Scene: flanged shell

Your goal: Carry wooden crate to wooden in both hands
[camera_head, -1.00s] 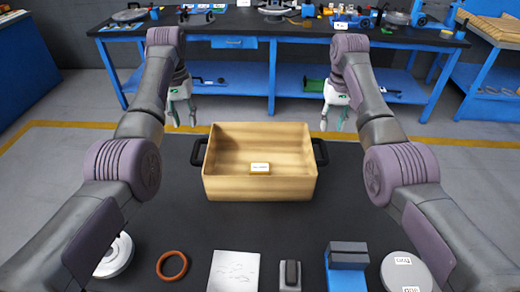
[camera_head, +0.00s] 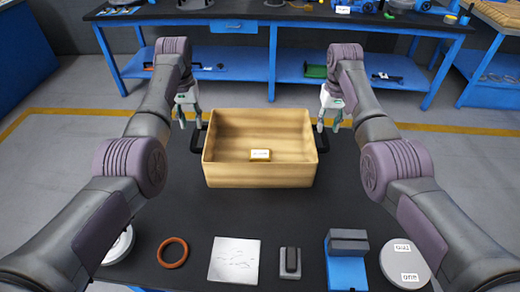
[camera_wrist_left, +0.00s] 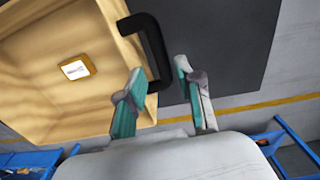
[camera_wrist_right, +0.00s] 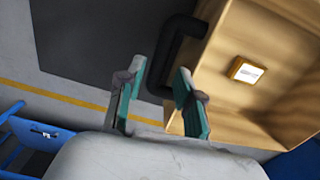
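The wooden crate (camera_head: 258,176) stands upright on the dark table, with a black handle on each end. A small yellow labelled block (camera_head: 260,155) lies inside it. My left gripper (camera_head: 190,126) is open at the left handle (camera_head: 197,138). In the left wrist view that handle (camera_wrist_left: 156,48) appears between the spread fingers (camera_wrist_left: 164,100). My right gripper (camera_head: 329,129) is open at the right handle (camera_head: 322,140). In the right wrist view that handle (camera_wrist_right: 172,50) shows between the open fingers (camera_wrist_right: 158,98). I cannot tell whether either gripper touches its handle.
Along the table's near edge lie an orange ring (camera_head: 161,257), a metal plate (camera_head: 234,261), a small dark block on a grey base (camera_head: 290,264), a blue vise-like block (camera_head: 347,268) and a grey disc (camera_head: 405,265). A blue workbench (camera_head: 250,27) stands beyond the floor.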

